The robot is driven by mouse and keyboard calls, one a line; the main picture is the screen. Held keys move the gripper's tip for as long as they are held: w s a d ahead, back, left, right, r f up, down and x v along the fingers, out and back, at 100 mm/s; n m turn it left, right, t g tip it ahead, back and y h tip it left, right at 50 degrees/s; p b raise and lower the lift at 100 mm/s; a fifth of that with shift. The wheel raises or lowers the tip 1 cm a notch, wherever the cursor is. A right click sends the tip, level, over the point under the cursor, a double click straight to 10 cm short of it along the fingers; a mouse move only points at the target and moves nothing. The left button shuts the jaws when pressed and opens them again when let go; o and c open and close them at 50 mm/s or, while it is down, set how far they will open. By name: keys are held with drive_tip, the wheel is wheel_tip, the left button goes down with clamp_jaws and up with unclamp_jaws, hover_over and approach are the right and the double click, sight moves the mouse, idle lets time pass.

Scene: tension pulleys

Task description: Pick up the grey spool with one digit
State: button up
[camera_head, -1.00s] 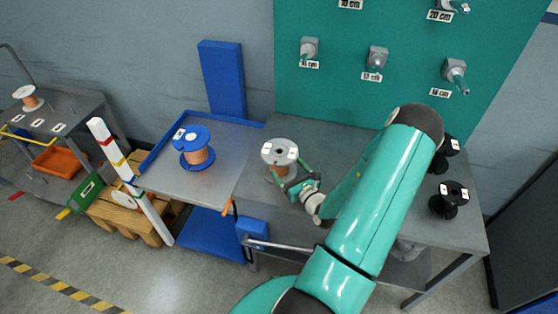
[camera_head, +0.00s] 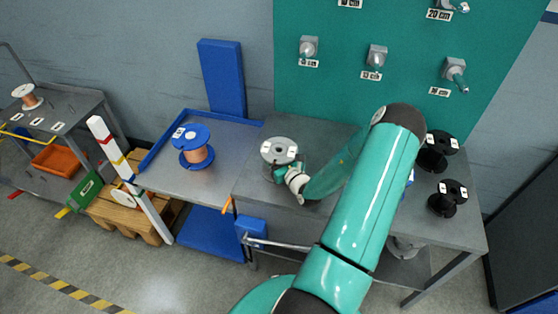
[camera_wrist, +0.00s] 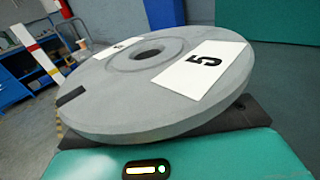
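The grey spool (camera_head: 278,150) stands upright at the left end of the grey table, below the teal board. In the wrist view its round top flange (camera_wrist: 160,75) fills the middle, very close, with a centre hole. One white label reads "5"; the other label is too foreshortened to read. My gripper (camera_head: 281,172) is at the near right side of the spool, below the top flange. Its fingers are mostly hidden by the flange and my wrist, so I cannot tell whether they are closed on the core.
A blue-flanged copper spool (camera_head: 194,147) stands on the blue-edged table to the left. Two black spools (camera_head: 437,150) (camera_head: 448,198) stand at the right end of the grey table (camera_head: 315,132). Pegs with labels stick out of the teal board (camera_head: 330,85) behind.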

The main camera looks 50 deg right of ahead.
sight(278, 150)
drive_tip(key=c, duration=0.9)
drive_tip(key=shift+r, duration=0.1)
drive_tip(key=shift+r, duration=0.4)
wheel_tip(278, 150, up, 2)
drive_tip(key=shift+r, duration=0.1)
drive_tip(key=a+r, duration=0.2)
drive_tip(key=w+a+r, duration=0.1)
drive_tip(key=a+r, duration=0.1)
drive_tip(key=r, duration=0.1)
drive_tip(key=shift+w+a+r, duration=0.15)
drive_tip(key=shift+w+a, duration=0.05)
drive_tip(key=w+a+r, duration=0.2)
drive_tip(key=a+r, duration=0.2)
drive_tip(key=a, duration=0.5)
drive_tip(key=shift+w+r, duration=0.3)
